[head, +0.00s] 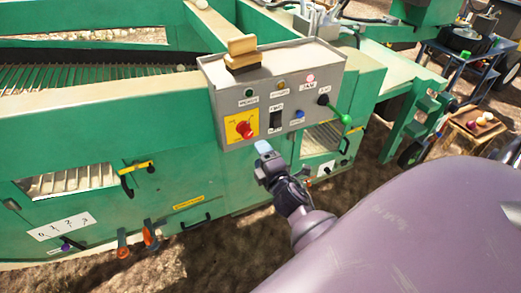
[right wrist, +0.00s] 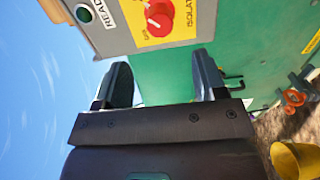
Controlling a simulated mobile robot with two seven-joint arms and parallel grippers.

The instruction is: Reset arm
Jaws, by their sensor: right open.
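My right arm comes in from the lower right in the head view. Its gripper (head: 264,160) is in front of the green machine, just below the grey control box (head: 215,72). In the right wrist view the two fingers of the gripper (right wrist: 160,82) stand wide apart with nothing between them. The red rotary switch (head: 244,129) on its yellow plate is up and left of the gripper. It also shows in the right wrist view (right wrist: 159,18), beyond the fingertips. My left gripper is not in either view.
The green machine (head: 180,170) fills the left and middle. A lever with a green knob (head: 345,119) sticks out at the control box's right. Orange handles (head: 150,236) are low on the machine. A wooden crate (head: 465,128) stands at right. Bare soil lies below.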

